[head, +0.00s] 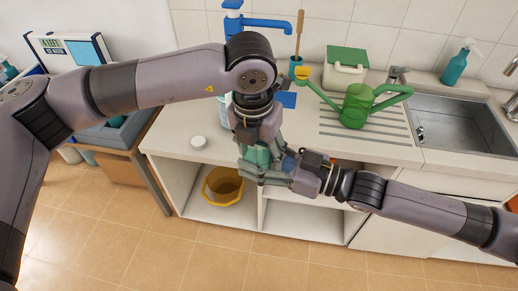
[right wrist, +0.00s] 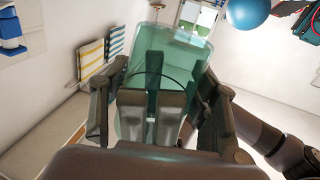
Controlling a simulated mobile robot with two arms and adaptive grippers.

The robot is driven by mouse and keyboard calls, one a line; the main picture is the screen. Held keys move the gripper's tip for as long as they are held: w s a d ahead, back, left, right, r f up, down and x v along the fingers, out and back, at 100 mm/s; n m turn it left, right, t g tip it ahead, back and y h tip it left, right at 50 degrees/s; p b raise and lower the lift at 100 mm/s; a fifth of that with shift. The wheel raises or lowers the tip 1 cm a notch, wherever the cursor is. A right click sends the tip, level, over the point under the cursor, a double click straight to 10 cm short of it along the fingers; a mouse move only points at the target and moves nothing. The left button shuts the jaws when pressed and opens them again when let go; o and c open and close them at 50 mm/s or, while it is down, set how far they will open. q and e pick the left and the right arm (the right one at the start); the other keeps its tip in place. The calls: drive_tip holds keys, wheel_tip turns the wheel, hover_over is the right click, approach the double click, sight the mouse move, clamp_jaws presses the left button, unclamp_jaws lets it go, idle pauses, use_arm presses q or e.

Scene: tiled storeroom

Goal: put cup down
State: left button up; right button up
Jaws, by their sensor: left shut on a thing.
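A translucent teal cup (head: 257,155) is in my left gripper (head: 256,150), in front of the counter's edge and above the open shelves. The left gripper is shut on it. My right gripper (head: 268,174) comes from the right, its fingers at the cup's lower part. In the right wrist view the cup (right wrist: 182,50) fills the middle between the right gripper's spread fingers (right wrist: 160,90). I cannot tell whether they press on it. Fingers overlap and hide part of the cup.
A sink (head: 455,130) is at right. A yellow bin (head: 222,187) stands on the lower shelf. The counter's front left is mostly clear.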

drive_tip(key=o, duration=0.4)
drive_tip(key=shift+d, duration=0.1)
